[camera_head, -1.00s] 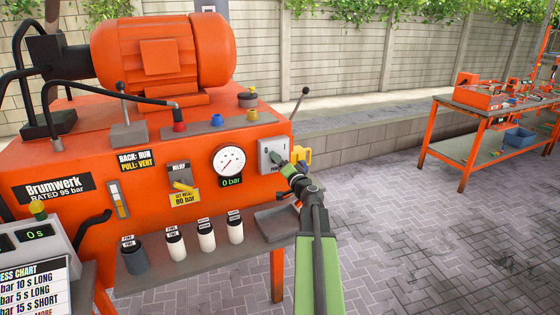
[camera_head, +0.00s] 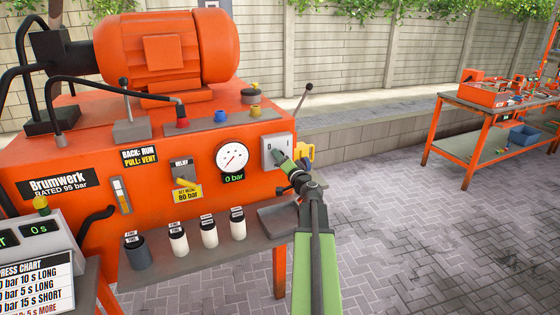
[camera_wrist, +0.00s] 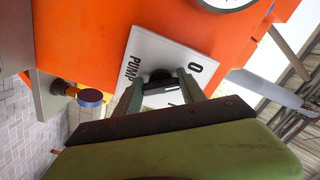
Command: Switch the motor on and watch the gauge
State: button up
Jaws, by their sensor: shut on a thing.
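The orange Brumwerk power unit (camera_head: 80,225) carries the motor (camera_head: 165,50) on its top. The round gauge (camera_head: 232,157) has a red needle and a label reading 0 bar. To its right is the pale pump switch plate (camera_head: 270,148). In the wrist view the plate (camera_wrist: 195,52) is marked PUMP and O, with a dark knob (camera_wrist: 160,75) on it. My gripper (camera_head: 283,160) is at the plate. In the wrist view its two fingers (camera_wrist: 158,85) are shut around the knob. The fingers partly hide the knob and the lower marking.
A yellow part (camera_head: 304,152) sits right beside the switch. A grey tray (camera_head: 278,220) lies below my gripper, and several cylinders (camera_head: 208,232) stand on the ledge to the left. An orange workbench (camera_head: 480,115) stands at the back right. The paving between is clear.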

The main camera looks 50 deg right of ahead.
jog(key=shift+d+r, duration=0.15)
jog(key=shift+m, duration=0.4)
jog(key=m, duration=0.5)
jog(key=shift+w, duration=0.1)
jog(key=m, duration=0.4)
jog(key=shift+m, duration=2.1)
jog(key=o, duration=1.4)
jog(key=shift+c, duration=0.2)
